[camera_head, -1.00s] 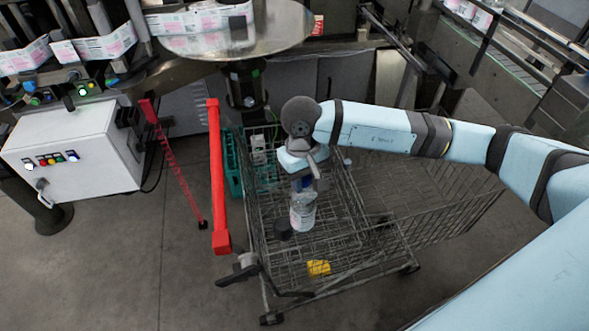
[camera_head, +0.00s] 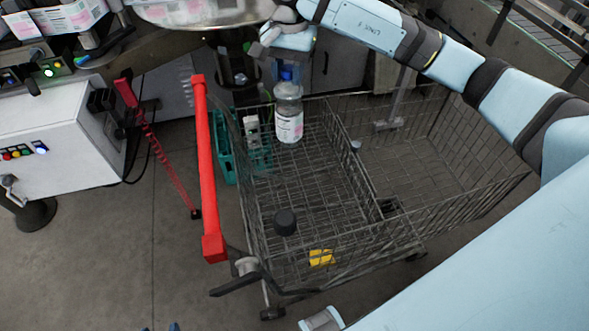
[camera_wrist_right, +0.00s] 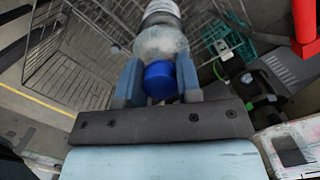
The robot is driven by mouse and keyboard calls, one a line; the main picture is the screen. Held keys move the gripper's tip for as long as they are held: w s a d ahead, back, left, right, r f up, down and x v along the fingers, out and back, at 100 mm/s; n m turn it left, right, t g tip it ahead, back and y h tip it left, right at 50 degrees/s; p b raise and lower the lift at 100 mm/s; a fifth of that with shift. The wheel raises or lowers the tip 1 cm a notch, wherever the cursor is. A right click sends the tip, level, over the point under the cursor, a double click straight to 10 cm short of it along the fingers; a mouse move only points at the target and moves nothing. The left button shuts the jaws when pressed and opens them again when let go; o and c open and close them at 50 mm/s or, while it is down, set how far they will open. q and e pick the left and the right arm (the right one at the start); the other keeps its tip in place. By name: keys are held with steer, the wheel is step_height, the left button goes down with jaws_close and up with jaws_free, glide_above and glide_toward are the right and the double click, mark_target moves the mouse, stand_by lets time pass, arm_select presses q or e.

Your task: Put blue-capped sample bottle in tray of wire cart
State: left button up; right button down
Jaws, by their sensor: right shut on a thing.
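The sample bottle (camera_head: 289,121) is clear with a white-and-pink label and a blue cap. My right gripper (camera_head: 287,72) is shut on it at the cap end, and it hangs upright over the back part of the wire cart (camera_head: 340,185). In the right wrist view the blue cap (camera_wrist_right: 160,80) sits between the two blue-grey fingers (camera_wrist_right: 159,84), with the bottle body beyond. I cannot tell its exact height above the cart's wire floor. No separate tray is clearly distinguishable in the cart. My left gripper is not clearly in view; only small blue tips show at the bottom edge.
A round metal table (camera_head: 190,14) is behind. The cart's right half looks empty.

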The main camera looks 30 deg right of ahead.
mark_target(289, 137)
steer(key=shift+w, duration=0.15)
step_height(289, 137, down, 14)
steer(key=shift+d+f+p, duration=0.1)
steer(key=shift+f+p, duration=0.05)
steer(key=shift+p, duration=0.9)
steer(key=shift+f, duration=0.9)
steer(key=shift+f+p, duration=0.3)
steer(key=shift+f, duration=1.45)
steer(key=shift+f, duration=0.1)
steer(key=c, duration=0.8)
jaws_free()
